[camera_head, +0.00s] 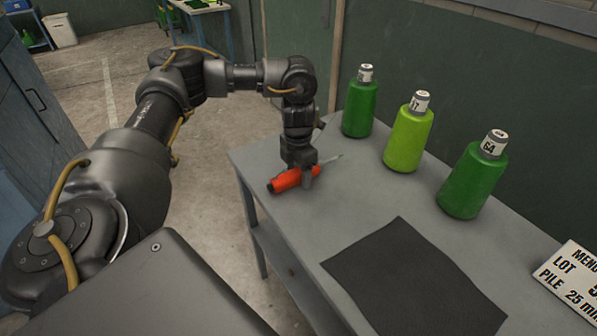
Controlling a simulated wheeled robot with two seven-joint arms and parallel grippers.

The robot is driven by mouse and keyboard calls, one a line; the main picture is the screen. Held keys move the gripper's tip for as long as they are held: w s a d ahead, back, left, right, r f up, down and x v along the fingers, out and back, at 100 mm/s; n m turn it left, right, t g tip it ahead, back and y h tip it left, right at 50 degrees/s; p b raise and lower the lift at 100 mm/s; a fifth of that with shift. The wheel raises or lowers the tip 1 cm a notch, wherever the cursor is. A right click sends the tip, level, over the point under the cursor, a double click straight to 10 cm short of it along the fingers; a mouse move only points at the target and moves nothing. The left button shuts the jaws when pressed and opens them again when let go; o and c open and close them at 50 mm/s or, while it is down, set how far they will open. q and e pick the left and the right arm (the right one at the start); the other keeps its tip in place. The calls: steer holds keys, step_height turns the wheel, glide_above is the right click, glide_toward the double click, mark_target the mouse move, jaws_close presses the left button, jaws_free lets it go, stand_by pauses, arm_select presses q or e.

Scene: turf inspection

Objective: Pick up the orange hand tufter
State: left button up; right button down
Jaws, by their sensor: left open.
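The orange hand tufter (285,181) lies on the grey table near its left end. It has an orange handle with a dark butt end and a thin metal shaft pointing right and away. My left gripper (305,178) points down over the tufter, with its fingers at the handle's right part. The jaws are open around or just beside the handle; I cannot tell whether they touch it. Part of the handle is hidden behind the gripper. My right gripper is not in view.
Three green bottle-shaped cones with numbered caps stand along the back: dark green (360,108), lime (408,138) and green (472,182). A dark square mat (415,280) lies in front. A white sign (575,285) is at the right edge. Table (300,225) is bare between tufter and mat.

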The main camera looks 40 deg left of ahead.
arm_select(q)
steer(key=shift+r, duration=0.1)
steer(key=c, duration=1.2)
steer(key=shift+c, duration=0.2)
